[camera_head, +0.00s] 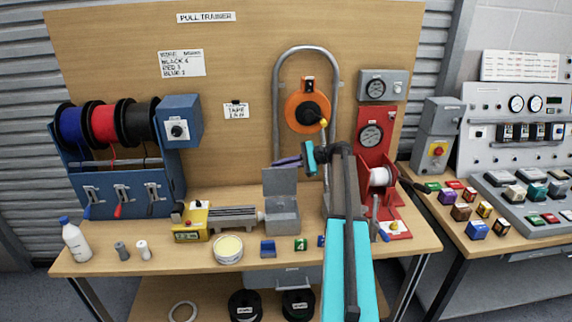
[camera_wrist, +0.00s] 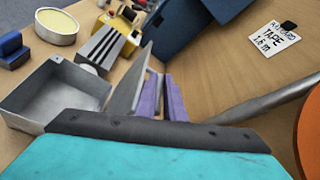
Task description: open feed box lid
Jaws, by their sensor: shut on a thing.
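The feed box (camera_head: 283,217) is a small grey metal box on the bench, in line with a grey ribbed duct. Its lid (camera_head: 280,182) stands up at the back edge, so the box is open on top. In the wrist view the open box (camera_wrist: 60,92) looks empty, and the lid (camera_wrist: 127,84) rises steeply on its right side. My gripper (camera_head: 286,162) has purple fingers, at the lid's upper edge. In the wrist view my gripper (camera_wrist: 164,98) is shut on the lid's side away from the box; the exact grip point is partly hidden.
A yellow unit (camera_head: 191,222) and a cream-filled tin (camera_head: 228,249) stand left of the box. Small blocks lie in front. A grey pipe hoop (camera_head: 276,110) and a red stand (camera_head: 374,150) are close to my arm. The wooden backboard is behind.

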